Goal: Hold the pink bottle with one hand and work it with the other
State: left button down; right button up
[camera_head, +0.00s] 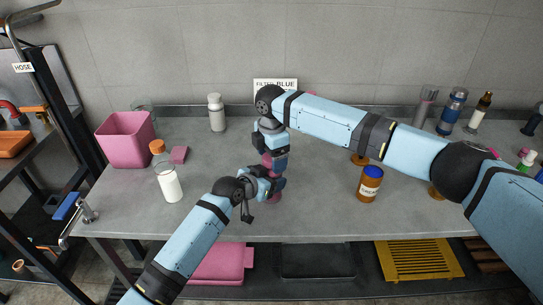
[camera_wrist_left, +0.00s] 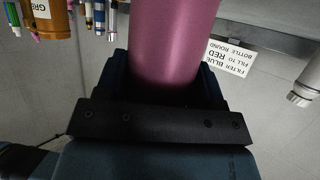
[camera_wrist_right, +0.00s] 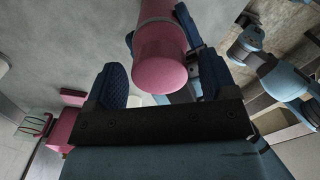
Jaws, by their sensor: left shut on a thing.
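The pink bottle (camera_head: 274,198) stands upright near the front middle of the bench, partly hidden by my grippers. My left gripper (camera_head: 272,184) is shut on its body from the front left; the pink body fills the space between the fingers in the left wrist view (camera_wrist_left: 175,45). My right gripper (camera_head: 270,158) is above it, pointing down. In the right wrist view the round pink top (camera_wrist_right: 165,68) shows between the spread fingers, close to the right finger, with a gap on the left side. I cannot tell whether the right finger touches it.
A pink bin (camera_head: 126,140), an orange-capped clear bottle (camera_head: 170,184) and a white bottle (camera_head: 216,113) stand on the left. A brown jar with a blue lid (camera_head: 369,185) stands right of the grippers. A sign (camera_head: 275,85) leans at the back. Several bottles stand at the back right.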

jog(key=shift+r, duration=2.25)
jog(key=shift+c, duration=0.2)
jog(key=shift+r, duration=0.15)
jog(key=shift+c, duration=0.2)
notch_tip(320, 180, up, 3)
jog(key=n, duration=0.3)
jog(key=shift+r, duration=0.1)
jog(key=shift+f, duration=4.05)
